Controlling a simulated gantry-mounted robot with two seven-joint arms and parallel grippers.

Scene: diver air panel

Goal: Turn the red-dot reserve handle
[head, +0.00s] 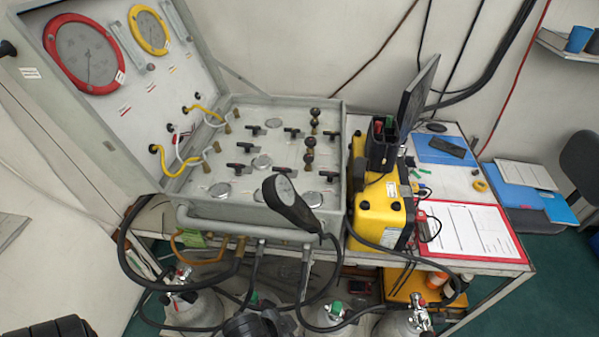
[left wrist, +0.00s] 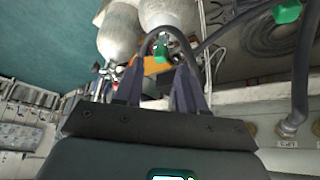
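The panel (head: 240,205) in the open grey case carries several black handles; in the head view they are too small to show a red dot, so I cannot tell which is the reserve handle. Red also shows on the valve of the left cylinder (head: 195,306) and on the right cylinder (head: 398,324). My left gripper (left wrist: 158,70) is open in the left wrist view, with nothing held between its fingers. A green knob (left wrist: 165,50) and a black hose show beyond the fingertips. A dark shape low in the head view may be this gripper. My right gripper is not in view.
Hoses loop below the panel around the cylinders. A yellow unit (head: 383,212) stands right of the case, beside a red clipboard (head: 472,232). Brass fittings (left wrist: 290,128) show at right in the wrist view.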

